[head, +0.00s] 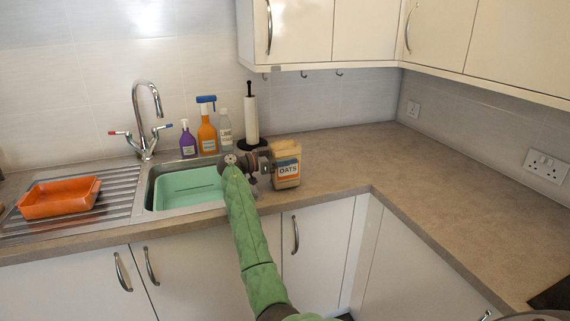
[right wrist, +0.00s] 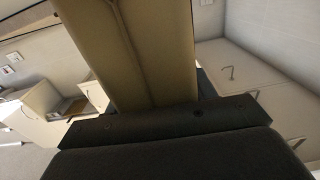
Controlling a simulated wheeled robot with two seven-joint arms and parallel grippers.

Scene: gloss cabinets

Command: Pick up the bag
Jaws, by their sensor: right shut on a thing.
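The bag (head: 287,163) is a tan packet with a white "OATS" label. In the right wrist view the bag (right wrist: 150,50) fills the upper middle as a tan surface with a seam, close against the dark gripper body. The fingertips are mostly hidden. I cannot tell whether the bag's base touches the worktop. My left gripper is not in view.
The sink with a green basin (head: 187,187) lies left of the bag. An orange tray (head: 59,198) sits on the drainer. Several bottles, including an orange spray bottle (head: 207,132), and a paper towel holder (head: 251,118) stand behind. The worktop (head: 430,180) to the right is clear. Wall cupboards (head: 365,30) hang above.

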